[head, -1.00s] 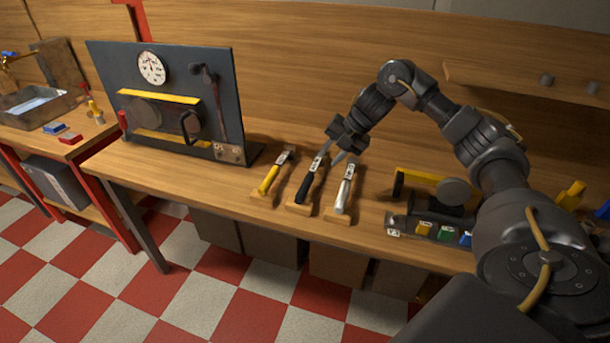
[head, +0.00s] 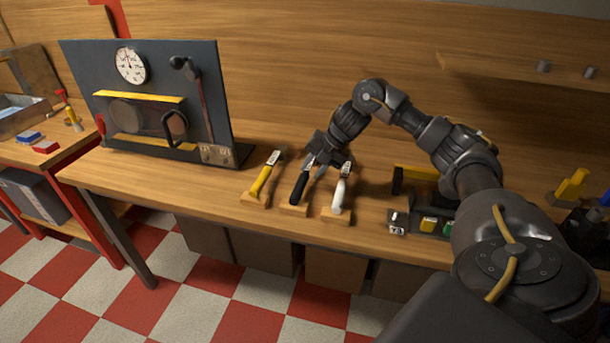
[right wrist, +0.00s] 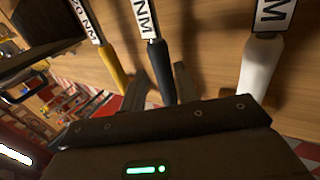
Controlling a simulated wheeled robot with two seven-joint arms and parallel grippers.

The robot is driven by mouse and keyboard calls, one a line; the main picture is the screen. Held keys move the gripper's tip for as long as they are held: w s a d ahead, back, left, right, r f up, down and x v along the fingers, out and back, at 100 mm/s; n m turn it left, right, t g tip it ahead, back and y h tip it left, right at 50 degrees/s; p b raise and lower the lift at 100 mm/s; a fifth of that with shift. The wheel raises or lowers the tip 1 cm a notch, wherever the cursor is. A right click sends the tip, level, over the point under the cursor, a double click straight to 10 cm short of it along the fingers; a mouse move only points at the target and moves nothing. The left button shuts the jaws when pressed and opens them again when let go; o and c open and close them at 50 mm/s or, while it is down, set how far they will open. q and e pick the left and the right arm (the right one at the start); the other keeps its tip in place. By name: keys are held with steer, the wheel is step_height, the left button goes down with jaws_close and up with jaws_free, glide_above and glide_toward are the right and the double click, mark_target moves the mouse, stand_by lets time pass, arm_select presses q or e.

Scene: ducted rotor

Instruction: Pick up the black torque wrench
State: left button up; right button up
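The black torque wrench (head: 300,186) lies on a wooden rest on the bench, between a yellow-handled wrench (head: 262,181) and a white-handled wrench (head: 339,193). My right gripper (head: 314,170) is over the black wrench, partly covering its upper part. In the right wrist view the black handle (right wrist: 160,72) runs between the two fingers (right wrist: 160,92), which stand apart. The gripper is open; the white handle (right wrist: 261,66) is to the right of both fingers and the yellow handle (right wrist: 112,66) to the left. My left gripper is out of view.
A dark panel (head: 80,75) with a gauge stands on the bench at left. A dark fixture with coloured blocks (head: 429,223) is right of the wrenches. A wooden shelf (head: 510,75) is on the back wall. The bench (head: 200,185) left of the wrenches is clear.

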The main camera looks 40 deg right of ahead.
mark_target(305, 177)
steer(key=shift+w+a+f, duration=0.2)
steer(key=shift+w+f, duration=0.1)
steer(key=shift+f, duration=0.25)
steer(key=p+x, duration=0.1)
steer(key=x, duration=0.3)
steer(key=shift+w+a+f, duration=0.1)
steer(key=shift+f, duration=0.4)
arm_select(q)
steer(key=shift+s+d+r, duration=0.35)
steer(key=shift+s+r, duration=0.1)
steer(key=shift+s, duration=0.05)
arm_select(e)
steer(key=shift+c, duration=0.3)
jaws_close()
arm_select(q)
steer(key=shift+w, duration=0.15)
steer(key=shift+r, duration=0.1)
arm_select(e)
steer(key=shift+r, duration=0.1)
